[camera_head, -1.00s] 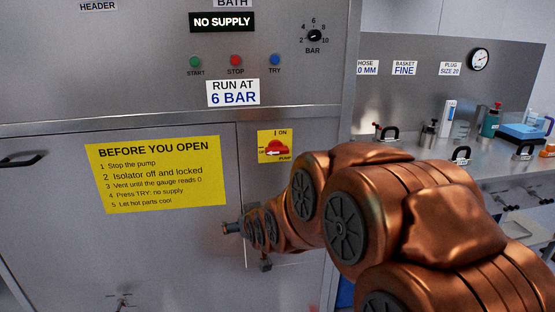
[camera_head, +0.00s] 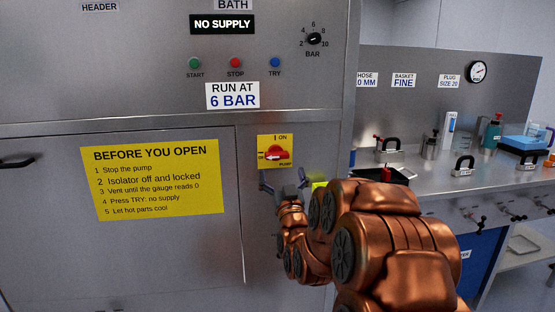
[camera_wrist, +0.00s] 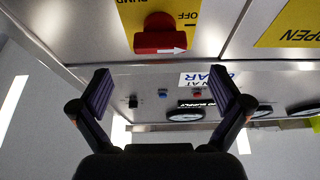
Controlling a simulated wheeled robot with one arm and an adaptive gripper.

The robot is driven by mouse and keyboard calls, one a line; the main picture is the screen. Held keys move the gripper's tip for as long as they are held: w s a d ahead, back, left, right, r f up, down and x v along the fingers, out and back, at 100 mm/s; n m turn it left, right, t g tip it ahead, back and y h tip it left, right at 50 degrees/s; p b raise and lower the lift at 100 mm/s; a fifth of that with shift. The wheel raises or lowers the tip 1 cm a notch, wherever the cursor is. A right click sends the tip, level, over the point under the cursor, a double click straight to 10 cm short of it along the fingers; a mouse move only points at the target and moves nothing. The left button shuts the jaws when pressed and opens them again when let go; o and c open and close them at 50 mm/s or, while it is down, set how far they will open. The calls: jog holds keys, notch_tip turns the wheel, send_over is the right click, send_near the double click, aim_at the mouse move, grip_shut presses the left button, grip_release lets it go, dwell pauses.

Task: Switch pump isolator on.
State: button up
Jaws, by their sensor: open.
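The pump isolator (camera_head: 277,153) is a red rotary handle on a yellow plate on the steel cabinet front. Its handle lies horizontal, with its white arrow toward OFF at the left; ON is marked at the top of the plate. In the wrist view, which is turned over, the red isolator handle (camera_wrist: 160,36) shows at the top, its arrow toward OFF. My gripper (camera_head: 284,184) is just below the yellow plate, apart from the handle. In the wrist view my gripper (camera_wrist: 161,75) has its two fingers wide apart with nothing between them.
A NO SUPPLY display (camera_head: 222,24), START, STOP and TRY buttons (camera_head: 275,63) and a BAR knob (camera_head: 314,39) are above. A yellow warning sign (camera_head: 153,179) is left of the isolator. A bench (camera_head: 430,175) with tools and bottles stands right. The panel around the isolator is clear.

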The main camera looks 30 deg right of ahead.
aim_at(278, 158)
jog(key=shift+p+x, duration=1.35)
jog(key=shift+x, duration=2.55)
jog(key=shift+f, duration=0.1)
jog(key=c, duration=1.2)
